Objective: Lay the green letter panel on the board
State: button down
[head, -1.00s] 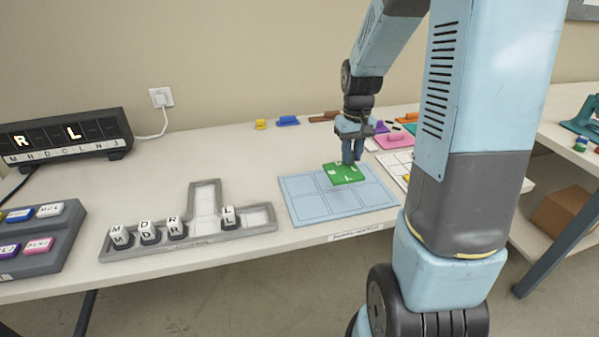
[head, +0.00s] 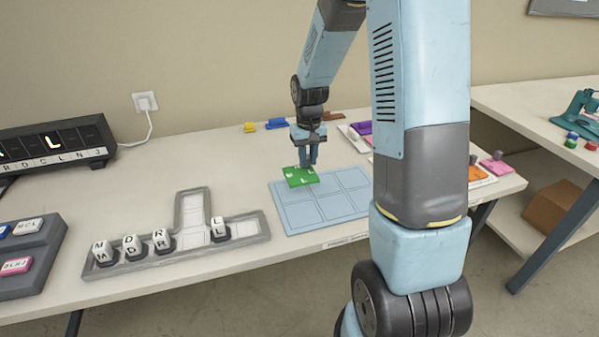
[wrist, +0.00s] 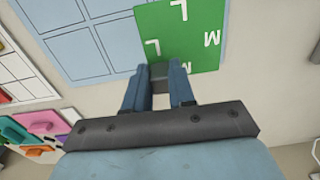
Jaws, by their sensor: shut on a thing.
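The green letter panel (head: 299,176) with white letters is held by my gripper (head: 308,165) above the far left corner of the light blue board (head: 335,211). The board is marked into several rectangular cells. In the wrist view my gripper (wrist: 160,88) is shut on a small dark grip at the edge of the green panel (wrist: 183,35). The panel overlaps one corner of the board (wrist: 80,45) there and partly sticks out past it. A small gap between panel and board seems likely, but I cannot tell its height.
A grey T-shaped tray (head: 150,262) with several letter blocks stands left of the board. A display box (head: 55,148) is at the far left. Yellow and blue pieces (head: 277,124) lie behind. Coloured panels and a white grid board (wrist: 20,75) lie on the board's other side.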

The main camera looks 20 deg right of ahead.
aim_at(299, 172)
jog(key=f, duration=0.1)
jog(key=w+a+f, duration=0.1)
jog(key=w+f, duration=0.1)
jog(key=shift+a+f, duration=0.15)
jog(key=shift+a, duration=0.25)
jog(key=shift+w+a+f, duration=0.1)
jog(key=shift+w+f, duration=0.05)
jog(key=shift+f, duration=1.55)
jog(key=shift+f, duration=0.1)
jog(key=c, duration=0.9)
grip_release()
jog(key=shift+c, duration=0.2)
